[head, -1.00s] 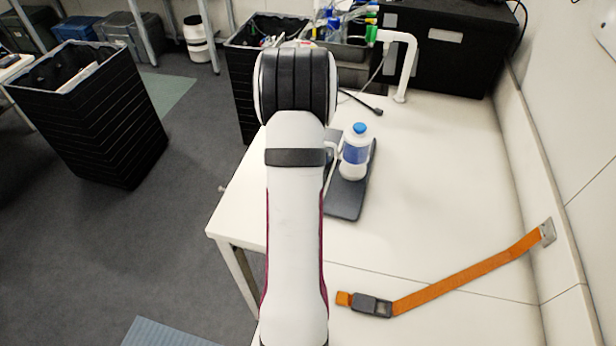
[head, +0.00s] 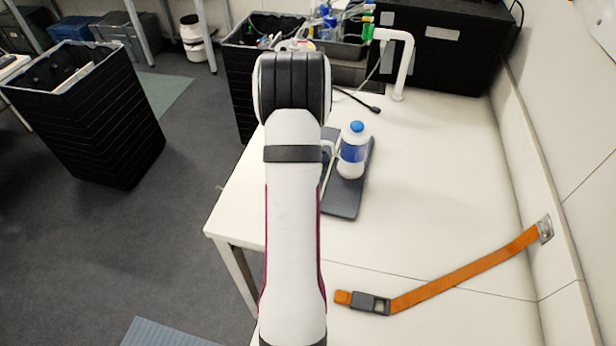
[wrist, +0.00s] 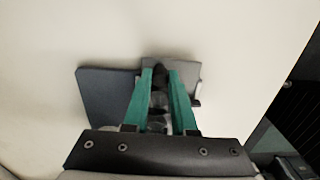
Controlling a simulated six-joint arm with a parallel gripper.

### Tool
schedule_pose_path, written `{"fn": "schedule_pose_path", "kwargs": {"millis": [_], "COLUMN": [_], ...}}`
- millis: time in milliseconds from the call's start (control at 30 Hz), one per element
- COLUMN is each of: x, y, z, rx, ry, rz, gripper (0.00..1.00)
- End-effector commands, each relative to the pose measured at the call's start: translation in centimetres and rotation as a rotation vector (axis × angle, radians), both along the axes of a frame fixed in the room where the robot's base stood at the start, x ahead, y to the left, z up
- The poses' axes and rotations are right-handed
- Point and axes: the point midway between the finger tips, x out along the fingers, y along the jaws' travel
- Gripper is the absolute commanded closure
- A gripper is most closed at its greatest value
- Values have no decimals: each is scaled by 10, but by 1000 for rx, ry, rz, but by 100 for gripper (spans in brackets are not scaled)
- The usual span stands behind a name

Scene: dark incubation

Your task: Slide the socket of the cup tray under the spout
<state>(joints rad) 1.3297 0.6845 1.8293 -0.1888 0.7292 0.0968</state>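A dark grey flat tray (head: 345,205) lies on the white table right of my arm. A white bottle with a blue label and blue cap (head: 352,152) stands upright on it. A thin pale piece (head: 327,160) shows beside the bottle, partly hidden by my arm. A white arched pipe (head: 410,55), spout-like, stands at the table's back. My arm hides my gripper in the head view. In the wrist view, my gripper (wrist: 160,72) has green fingers over a grey plate (wrist: 188,72), next to a dark slab (wrist: 100,95). A black piece lies between the fingertips; whether it is gripped is unclear.
An orange strap with a buckle (head: 460,278) lies across the front right of the table. A black case (head: 450,55) and a grey bin of bottles (head: 355,72) stand at the back. A dark cable end (head: 360,100) lies before them. The middle right table is clear.

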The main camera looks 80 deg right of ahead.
Motion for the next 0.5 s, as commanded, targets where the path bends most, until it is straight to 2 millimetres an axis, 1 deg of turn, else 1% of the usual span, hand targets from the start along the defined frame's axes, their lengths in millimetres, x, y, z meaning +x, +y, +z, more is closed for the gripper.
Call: {"fn": "schedule_pose_path", "kwargs": {"millis": [233,500], "x": [0,0], "y": [-2,-21], "z": [0,0], "rx": [0,-1], "ry": [0,-1], "rz": [0,-1], "gripper": [95,95]}}
